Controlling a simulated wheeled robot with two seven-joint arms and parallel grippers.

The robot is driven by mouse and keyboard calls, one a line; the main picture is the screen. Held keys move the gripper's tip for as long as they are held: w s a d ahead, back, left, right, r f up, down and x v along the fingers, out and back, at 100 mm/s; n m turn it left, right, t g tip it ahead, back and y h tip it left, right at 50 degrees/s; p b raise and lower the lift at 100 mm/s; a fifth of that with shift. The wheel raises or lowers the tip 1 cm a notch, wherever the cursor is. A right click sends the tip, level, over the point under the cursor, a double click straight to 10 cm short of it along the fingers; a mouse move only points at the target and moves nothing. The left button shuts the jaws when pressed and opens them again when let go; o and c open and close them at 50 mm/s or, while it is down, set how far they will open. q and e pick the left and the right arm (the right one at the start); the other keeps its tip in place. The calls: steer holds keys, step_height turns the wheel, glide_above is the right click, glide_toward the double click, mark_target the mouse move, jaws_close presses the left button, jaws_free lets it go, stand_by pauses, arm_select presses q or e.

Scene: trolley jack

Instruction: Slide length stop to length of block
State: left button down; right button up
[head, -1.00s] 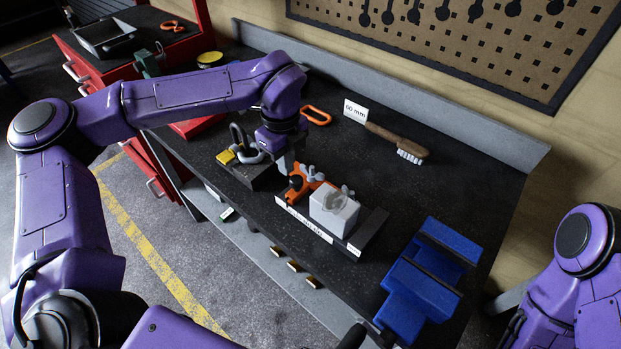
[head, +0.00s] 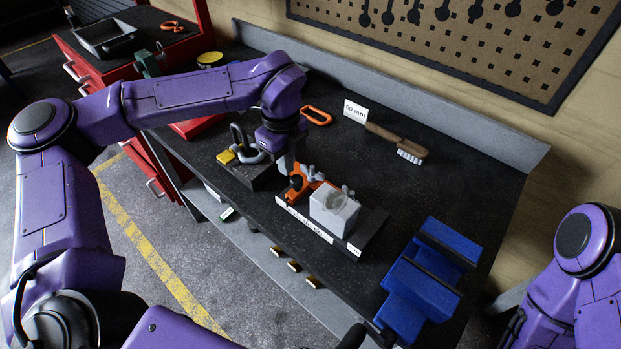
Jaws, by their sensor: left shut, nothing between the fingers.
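The orange length stop (head: 301,189) sits on the dark fixture with the white scale strip (head: 304,219) along its front. A grey wing screw stands on the stop. The light grey block (head: 333,211) rests on the same fixture, just right of the stop; I cannot tell whether they touch. My left gripper (head: 287,170) points down at the left side of the stop, fingers shut with nothing between them. Its fingertips are small and partly hidden. A white card reading 60 mm (head: 355,111) stands at the back of the bench. My right gripper is out of view.
A blue vise (head: 428,275) is at the bench's right front. A brush (head: 397,142) lies toward the back. A dark block with a yellow part (head: 226,157) and a shackle stands left of the stop. An orange-handled item (head: 317,115) lies behind my left gripper.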

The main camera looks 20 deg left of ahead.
mark_target(317, 190)
arm_select(q)
steer(key=shift+s+d, duration=0.1)
steer(key=shift+d, duration=0.1)
steer(key=shift+s+d+b, duration=0.4)
steer(key=shift+d+b, duration=0.05)
steer(key=shift+d, duration=0.7)
steer(key=shift+s+d+b, duration=0.4)
steer(key=shift+d, duration=0.75)
steer(key=shift+s+d+b, duration=0.4)
steer(key=shift+d+b, duration=0.05)
steer(key=shift+d, duration=0.8)
steer(key=shift+s+d, duration=0.15)
steer(key=shift+d, duration=0.2)
step_height(317, 190, up, 6)
steer(key=a+p, duration=0.1)
steer(key=p, duration=0.3)
steer(key=shift+w+f, duration=0.1)
steer(key=shift+w, duration=0.1)
